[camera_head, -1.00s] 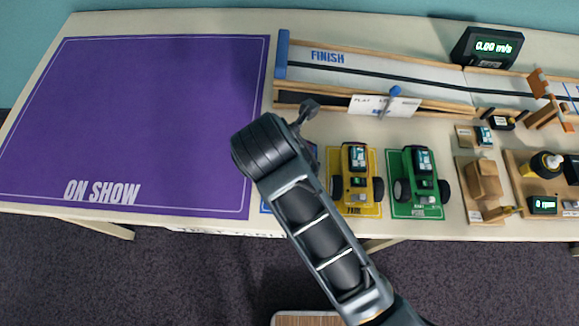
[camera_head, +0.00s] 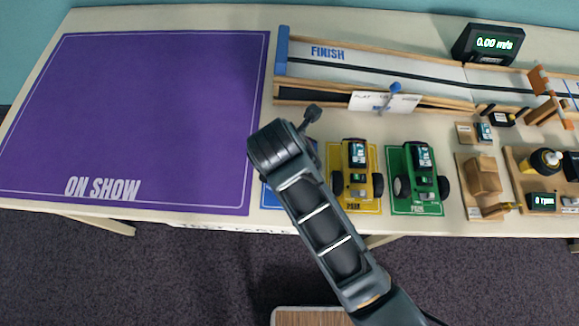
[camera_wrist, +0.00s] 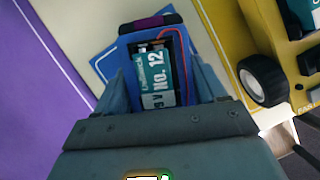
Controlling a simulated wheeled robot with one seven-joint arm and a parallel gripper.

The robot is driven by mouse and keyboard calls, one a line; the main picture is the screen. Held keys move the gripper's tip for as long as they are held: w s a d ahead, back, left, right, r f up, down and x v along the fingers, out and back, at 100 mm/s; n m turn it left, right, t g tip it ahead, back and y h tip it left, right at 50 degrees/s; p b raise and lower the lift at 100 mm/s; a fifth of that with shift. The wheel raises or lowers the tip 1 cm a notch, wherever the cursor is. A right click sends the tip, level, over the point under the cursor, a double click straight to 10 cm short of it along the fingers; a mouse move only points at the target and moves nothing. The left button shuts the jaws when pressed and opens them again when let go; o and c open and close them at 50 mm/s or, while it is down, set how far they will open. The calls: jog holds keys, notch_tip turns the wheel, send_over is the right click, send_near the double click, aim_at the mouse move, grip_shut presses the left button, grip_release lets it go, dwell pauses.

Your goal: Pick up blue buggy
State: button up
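The blue buggy (camera_wrist: 152,50) shows in the wrist view, with a teal and white battery marked No. 12 on its top. My gripper (camera_wrist: 160,72) is over it, with one finger along each long side of its body. The fingers stand apart and the buggy's body lies between them; whether they touch it is unclear. The buggy's near end is hidden by my gripper. In the head view my arm hides most of the buggy, and part of its blue mat (camera_head: 270,197) shows.
A yellow buggy (camera_head: 357,172) stands close on the right, its wheel near my gripper in the wrist view. A green buggy (camera_head: 419,175) is beyond it. The ramp track (camera_head: 400,72) lies behind. The purple ON SHOW mat (camera_head: 140,110) on the left is empty.

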jog(key=shift+c, duration=1.7)
jog(key=shift+r, duration=0.1)
